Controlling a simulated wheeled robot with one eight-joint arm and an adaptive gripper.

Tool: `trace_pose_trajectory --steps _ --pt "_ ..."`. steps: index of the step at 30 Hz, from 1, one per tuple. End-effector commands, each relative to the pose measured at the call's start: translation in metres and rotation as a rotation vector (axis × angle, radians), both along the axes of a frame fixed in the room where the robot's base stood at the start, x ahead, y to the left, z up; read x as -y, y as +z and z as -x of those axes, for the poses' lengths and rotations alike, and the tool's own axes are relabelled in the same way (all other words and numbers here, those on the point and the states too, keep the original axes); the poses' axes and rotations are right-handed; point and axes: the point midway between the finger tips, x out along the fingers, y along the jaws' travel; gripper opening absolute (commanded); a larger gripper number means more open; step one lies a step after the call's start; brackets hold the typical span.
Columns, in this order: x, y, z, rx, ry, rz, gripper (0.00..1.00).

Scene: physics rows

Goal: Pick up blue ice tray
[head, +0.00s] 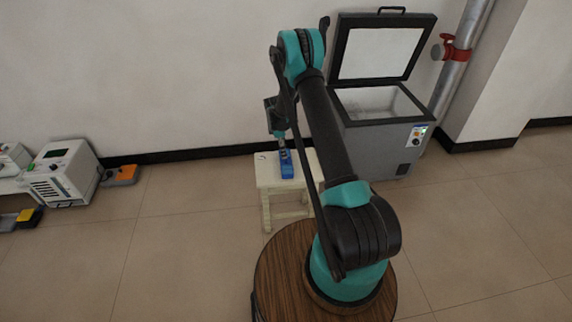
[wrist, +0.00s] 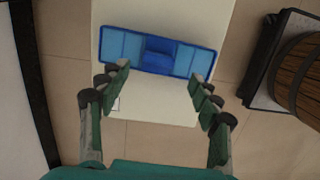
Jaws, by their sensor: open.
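The blue ice tray (wrist: 112,42) lies flat on a small white stool (wrist: 186,110). In the wrist view it runs across the top, with a darker blue raised block (wrist: 159,54) at its middle. My gripper (wrist: 160,78) is open, one finger at each side, with nothing between the fingers. The fingertips show near the tray's lower edge; I cannot tell how far above it they are. In the head view the tray (head: 287,170) shows on the stool (head: 267,173), just below my gripper (head: 281,145), and my arm hides the stool's right part.
An open grey chest freezer (head: 385,145) stands right of the stool, its lid up. A pipe with a red valve (head: 455,50) is beyond it. White devices (head: 62,172) are at the far left. In the wrist view a wooden barrel-like thing (wrist: 302,72) is at right.

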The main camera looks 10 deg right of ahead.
Motion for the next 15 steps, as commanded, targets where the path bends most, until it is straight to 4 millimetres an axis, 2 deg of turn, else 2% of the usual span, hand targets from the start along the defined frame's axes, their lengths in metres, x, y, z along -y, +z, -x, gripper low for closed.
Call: trace_pose_trajectory --steps 3,11,15 --pt "0.003 -0.017 0.000 0.000 -0.001 0.000 0.64" --pt "0.006 -0.033 0.000 0.000 -0.001 0.000 0.64" --pt "0.011 -0.052 -0.002 0.000 -0.002 0.000 0.64"
